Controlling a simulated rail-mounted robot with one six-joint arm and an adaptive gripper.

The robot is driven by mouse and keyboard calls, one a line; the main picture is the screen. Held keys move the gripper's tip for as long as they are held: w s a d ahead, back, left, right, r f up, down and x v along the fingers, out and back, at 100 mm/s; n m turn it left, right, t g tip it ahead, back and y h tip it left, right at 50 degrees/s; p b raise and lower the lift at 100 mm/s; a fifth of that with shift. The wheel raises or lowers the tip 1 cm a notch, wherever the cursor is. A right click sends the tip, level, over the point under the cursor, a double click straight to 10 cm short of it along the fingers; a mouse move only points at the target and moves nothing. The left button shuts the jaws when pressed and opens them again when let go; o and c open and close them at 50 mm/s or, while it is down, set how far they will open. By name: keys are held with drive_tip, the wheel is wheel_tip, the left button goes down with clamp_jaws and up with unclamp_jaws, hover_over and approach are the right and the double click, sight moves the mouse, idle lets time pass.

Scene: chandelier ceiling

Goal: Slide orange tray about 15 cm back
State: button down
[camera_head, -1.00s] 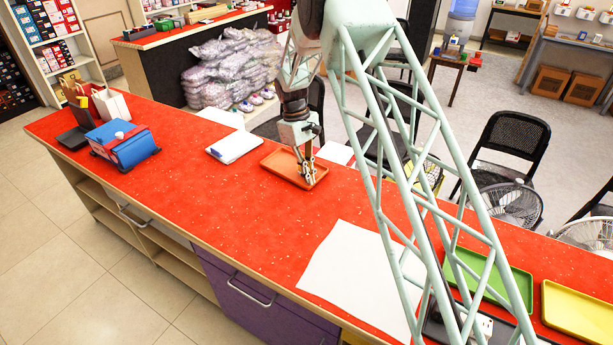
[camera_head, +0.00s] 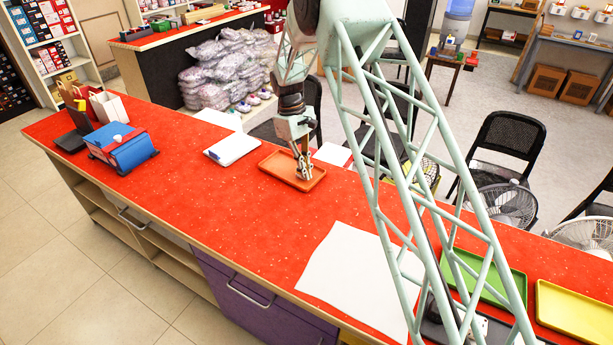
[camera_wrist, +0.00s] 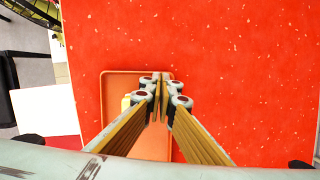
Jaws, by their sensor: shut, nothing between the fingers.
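The orange tray (camera_head: 281,166) lies flat on the red counter (camera_head: 190,165), close to its far edge. My gripper (camera_head: 304,174) is shut and empty, pointing down at the tray's right part. In the wrist view the tray (camera_wrist: 121,84) shows behind my gripper (camera_wrist: 160,82), whose closed fingertips appear over the tray close to one of its ends. Whether the fingertips touch the tray floor or its rim I cannot tell. The fingers hide part of the tray.
A white tablet or notepad (camera_head: 232,148) lies left of the tray. A large white sheet (camera_head: 352,270) lies nearer on the counter. Green (camera_head: 495,275) and yellow (camera_head: 578,311) trays lie at the right. A blue box (camera_head: 122,150) stands at the left. Bare counter separates the tray from the large sheet.

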drive_tip(key=p+v, duration=0.3)
drive_tip(key=v, duration=0.3)
drive_tip(key=shift+r, duration=0.4)
drive_tip(key=shift+w, duration=0.1)
idle(0.3)
drive_tip(key=s+d+r+m, duration=0.1)
drive_tip(key=s+d+r, duration=0.15)
drive_tip(key=r, duration=0.45)
drive_tip(key=s+d+r+m+t+y+b, duration=0.1)
drive_tip(key=s+d+r, duration=0.1)
drive_tip(key=s+r, duration=0.35)
drive_tip(key=s+d+r, duration=0.2)
drive_tip(key=r, duration=0.6)
drive_tip(key=s+d+r+m+t+b, duration=0.15)
drive_tip(key=s+d+r, duration=0.25)
drive_tip(key=s+r, duration=0.85)
drive_tip(key=s+d+r+m+t+b, duration=0.1)
drive_tip(key=s+d+r, duration=0.1)
drive_tip(key=s, duration=0.8)
drive_tip(key=s+d+r+m+t, duration=0.1)
drive_tip(key=s+d+r+m, duration=0.1)
drive_tip(key=s, duration=0.7)
drive_tip(key=s+d+f+m, duration=0.1)
drive_tip(key=s, duration=0.9)
drive_tip(key=s+d+f+m+t+y+b, duration=0.1)
drive_tip(key=s+f, duration=0.1)
drive_tip(key=s, duration=0.7)
drive_tip(key=shift+s+f, duration=0.25)
drive_tip(key=shift+s, duration=0.1)
